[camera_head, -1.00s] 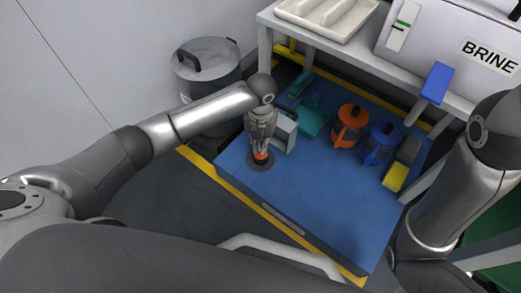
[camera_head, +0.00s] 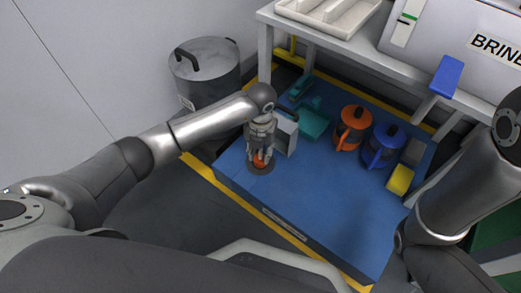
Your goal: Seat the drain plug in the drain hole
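The orange drain plug (camera_head: 259,162) stands over the dark round drain hole plate (camera_head: 262,171) near the left corner of the blue platform. My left gripper (camera_head: 259,157) points down around the plug. Its fingers look spread to either side of the plug, so it appears open. The hole itself is hidden under the plug and fingers, and I cannot tell how deep the plug sits. My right arm comes in at the right, but its gripper is out of view.
A grey box (camera_head: 286,130) stands right behind my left gripper. Teal items (camera_head: 314,122), an orange jug (camera_head: 351,128), a blue jug (camera_head: 382,146) and a yellow block (camera_head: 400,179) line the back and right. A metal pot (camera_head: 205,75) stands left. The platform's front (camera_head: 310,205) is clear.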

